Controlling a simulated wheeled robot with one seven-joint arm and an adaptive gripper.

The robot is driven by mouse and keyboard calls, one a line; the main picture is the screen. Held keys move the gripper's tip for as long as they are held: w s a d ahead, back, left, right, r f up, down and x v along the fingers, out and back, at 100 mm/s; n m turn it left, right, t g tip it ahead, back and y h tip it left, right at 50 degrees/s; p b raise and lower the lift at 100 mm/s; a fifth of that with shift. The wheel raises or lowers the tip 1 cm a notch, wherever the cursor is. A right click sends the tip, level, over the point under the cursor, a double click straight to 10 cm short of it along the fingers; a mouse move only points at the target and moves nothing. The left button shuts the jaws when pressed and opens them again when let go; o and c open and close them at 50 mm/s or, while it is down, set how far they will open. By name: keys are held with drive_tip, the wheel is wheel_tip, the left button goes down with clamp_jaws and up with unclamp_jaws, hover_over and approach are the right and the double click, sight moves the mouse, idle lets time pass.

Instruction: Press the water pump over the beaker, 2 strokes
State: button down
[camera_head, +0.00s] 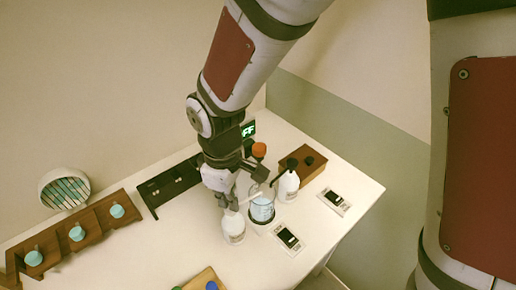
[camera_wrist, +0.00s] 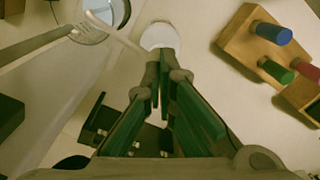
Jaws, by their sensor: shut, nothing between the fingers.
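A white pump bottle (camera_head: 233,228) stands on the white table, directly below my gripper (camera_head: 230,203). Its white top shows in the wrist view (camera_wrist: 160,36), just beyond my fingertips (camera_wrist: 164,72). A thin pale spout (camera_wrist: 122,38) reaches from the pump toward the beaker. The clear beaker (camera_head: 262,209), with bluish contents, stands right beside the bottle; it also shows in the wrist view (camera_wrist: 100,24). My gripper is shut and empty, fingers pointing down at the pump head. The fingers hide the pump head, so I cannot tell whether they touch it or how far it is pressed.
A second white bottle with a black pump (camera_head: 288,186) stands right of the beaker, near a brown block (camera_head: 305,168). Two small display devices (camera_head: 289,240) (camera_head: 334,201) lie on the right. A wooden rack (camera_head: 98,226) with blue-capped bottles is at left. A wooden holder (camera_wrist: 240,40) stands nearby.

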drive_tip(key=shift+f, duration=0.4)
drive_tip(key=shift+r, duration=0.1)
drive_tip(key=shift+r+p, duration=0.75)
drive_tip(key=shift+r, duration=0.85)
wheel_tip(320, 180, up, 6)
drive_tip(key=shift+p, duration=1.25)
